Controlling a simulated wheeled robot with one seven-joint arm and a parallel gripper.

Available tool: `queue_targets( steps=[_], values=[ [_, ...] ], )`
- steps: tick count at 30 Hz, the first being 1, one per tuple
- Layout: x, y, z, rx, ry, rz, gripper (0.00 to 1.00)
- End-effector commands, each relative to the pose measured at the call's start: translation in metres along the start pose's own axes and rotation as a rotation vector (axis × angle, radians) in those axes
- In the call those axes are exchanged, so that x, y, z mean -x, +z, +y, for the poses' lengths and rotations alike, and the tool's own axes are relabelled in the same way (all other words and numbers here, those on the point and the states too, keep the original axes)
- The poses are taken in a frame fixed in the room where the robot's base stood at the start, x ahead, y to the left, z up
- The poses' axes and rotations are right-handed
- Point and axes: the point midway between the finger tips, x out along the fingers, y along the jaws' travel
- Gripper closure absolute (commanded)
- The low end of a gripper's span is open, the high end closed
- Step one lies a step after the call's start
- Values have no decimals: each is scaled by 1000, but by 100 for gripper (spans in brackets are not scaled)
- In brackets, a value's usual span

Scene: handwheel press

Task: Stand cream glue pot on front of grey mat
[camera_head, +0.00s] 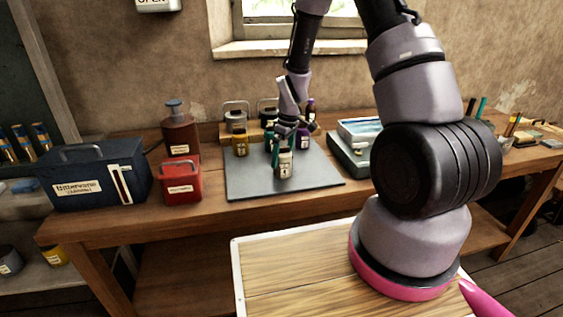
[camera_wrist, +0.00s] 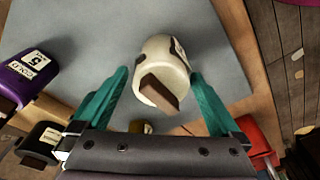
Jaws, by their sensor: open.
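The cream glue pot (camera_head: 285,163) stands on the front part of the grey mat (camera_head: 240,182). In the wrist view the cream pot (camera_wrist: 165,62) has a brown block-like top and a pale label, with the grey mat (camera_wrist: 95,50) beneath it. My gripper (camera_head: 284,147) is at the pot from above. In the wrist view its teal fingers (camera_wrist: 160,82) are apart, one on each side of the pot. A gap shows at the left finger; contact at the right is unclear.
A yellow pot (camera_head: 240,144) and a purple pot (camera_head: 302,141) stand behind on the mat's far side. A red box (camera_head: 181,183) and a blue toolbox (camera_head: 90,182) stand left. A grey scale-like device (camera_head: 350,160) stands right. The mat's front left is clear.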

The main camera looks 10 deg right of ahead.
Motion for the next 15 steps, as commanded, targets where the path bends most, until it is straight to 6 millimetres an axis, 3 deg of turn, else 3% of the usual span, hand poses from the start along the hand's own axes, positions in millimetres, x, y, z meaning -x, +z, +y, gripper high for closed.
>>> queue_targets(
  steps=[6, 15],
  values=[
    [50, -1, 1, 0, 4, 4, 0],
    [89, 0, 0, 0, 1, 1, 0]
  ],
)
